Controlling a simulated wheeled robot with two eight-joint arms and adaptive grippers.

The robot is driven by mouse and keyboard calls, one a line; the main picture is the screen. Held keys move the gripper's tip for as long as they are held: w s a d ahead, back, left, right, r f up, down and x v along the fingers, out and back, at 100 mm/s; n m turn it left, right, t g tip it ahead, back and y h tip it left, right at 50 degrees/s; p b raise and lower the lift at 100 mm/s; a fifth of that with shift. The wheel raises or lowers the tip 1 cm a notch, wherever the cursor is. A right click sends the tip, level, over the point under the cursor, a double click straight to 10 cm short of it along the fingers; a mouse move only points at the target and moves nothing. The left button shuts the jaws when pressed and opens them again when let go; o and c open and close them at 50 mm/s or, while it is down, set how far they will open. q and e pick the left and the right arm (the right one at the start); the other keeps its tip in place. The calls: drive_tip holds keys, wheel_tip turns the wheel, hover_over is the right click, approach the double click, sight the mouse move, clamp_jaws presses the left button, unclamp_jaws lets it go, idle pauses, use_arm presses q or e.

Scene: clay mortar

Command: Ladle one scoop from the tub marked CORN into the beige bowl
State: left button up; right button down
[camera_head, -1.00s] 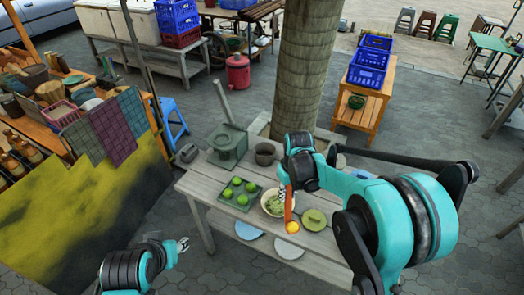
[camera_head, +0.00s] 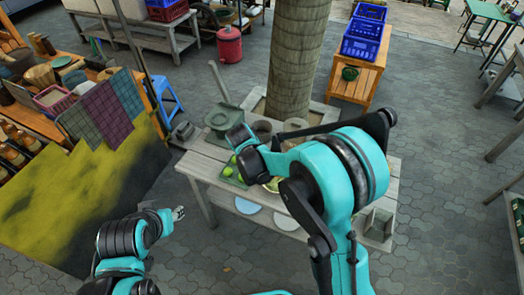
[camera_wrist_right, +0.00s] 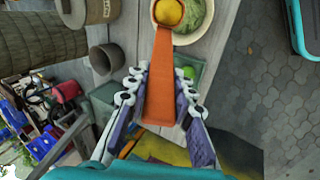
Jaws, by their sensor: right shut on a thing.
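My right gripper (camera_wrist_right: 157,100) is shut on the flat orange-brown handle (camera_wrist_right: 160,80) of a ladle. The ladle's head (camera_wrist_right: 168,12) holds a rounded yellow-orange load, at the top of the right wrist view. It overlaps the beige bowl (camera_wrist_right: 208,32), which has pale green leafy food inside. I cannot tell the height between them. A brownish tub (camera_wrist_right: 88,10) is at the upper left; no CORN marking is readable. In the head view my right arm hides the ladle and most of the bowl. My left gripper (camera_head: 179,213) looks open and empty, off the table's left front.
A grey mortar (camera_head: 222,119) with a raised pestle and a dark pot (camera_head: 262,129) stand at the back of the table (camera_head: 215,172). Green limes (camera_head: 228,171) lie on a tray beside the bowl. A tree trunk (camera_head: 298,60) rises behind. The floor in front is clear.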

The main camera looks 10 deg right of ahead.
drive_tip(key=s+a+f+t+h+b, duration=0.4)
drive_tip(key=f+b, duration=0.4)
drive_tip(key=b, duration=0.8)
drive_tip(key=s+t+h, duration=0.1)
drive_tip(key=t, duration=0.1)
drive_tip(key=shift+s+a+t, duration=0.2)
drive_tip(key=shift+a+t, duration=0.15)
drive_tip(key=shift+t, duration=0.05)
